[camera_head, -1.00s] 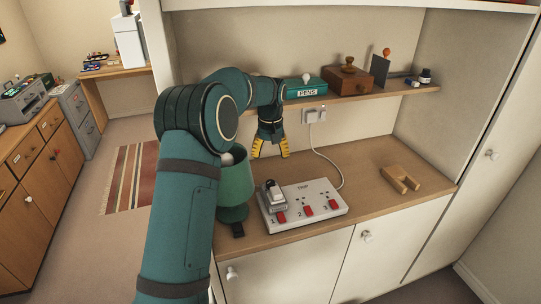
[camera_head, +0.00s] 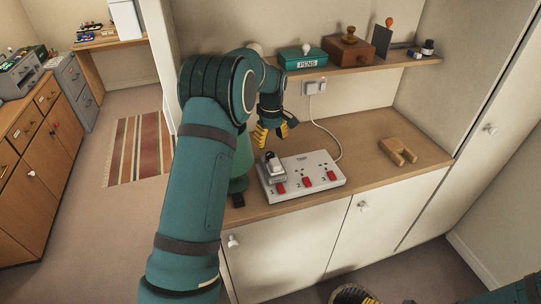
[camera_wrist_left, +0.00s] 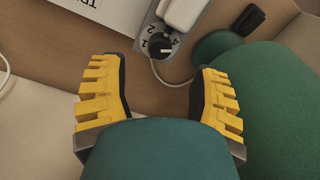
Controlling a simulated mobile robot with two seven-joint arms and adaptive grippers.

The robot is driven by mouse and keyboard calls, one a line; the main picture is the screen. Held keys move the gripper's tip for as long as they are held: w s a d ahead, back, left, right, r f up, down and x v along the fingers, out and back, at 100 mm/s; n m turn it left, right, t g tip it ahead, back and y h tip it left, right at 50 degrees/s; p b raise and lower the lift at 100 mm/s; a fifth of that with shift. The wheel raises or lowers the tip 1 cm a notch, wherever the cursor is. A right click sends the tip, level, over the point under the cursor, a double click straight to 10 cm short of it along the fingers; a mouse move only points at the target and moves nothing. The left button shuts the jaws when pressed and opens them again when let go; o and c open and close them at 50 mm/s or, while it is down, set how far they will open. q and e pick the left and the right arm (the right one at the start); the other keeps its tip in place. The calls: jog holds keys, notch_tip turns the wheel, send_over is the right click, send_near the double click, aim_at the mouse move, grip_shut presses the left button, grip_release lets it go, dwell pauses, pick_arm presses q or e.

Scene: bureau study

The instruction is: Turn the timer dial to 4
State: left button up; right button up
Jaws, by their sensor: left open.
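The grey timer (camera_head: 273,176) sits at the left end of the white power strip (camera_head: 318,170), with a white plug on it. Its black dial (camera_wrist_left: 159,46) shows in the left wrist view, with digits around it. A white mark on the dial points to the right in that picture. My left gripper (camera_head: 269,133) is open and empty above and behind the timer. In the left wrist view its yellow fingers (camera_wrist_left: 162,78) are spread, with the dial beyond the tips, between them and not touched. My right gripper (camera_head: 354,294) is partly cut off at the bottom edge.
A green lamp (camera_head: 243,163) stands close left of the timer, partly behind my left arm. A wooden block (camera_head: 398,150) lies at the right on the desk. The shelf above holds a green pens box (camera_head: 304,58) and a wooden box (camera_head: 347,50). Bare desk lies between.

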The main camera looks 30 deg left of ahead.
aim_at(271, 154)
pick_arm(q)
notch_tip(271, 154, down, 7)
jog(key=shift+r, duration=0.1)
jog(key=shift+c, duration=0.4)
grip_shut()
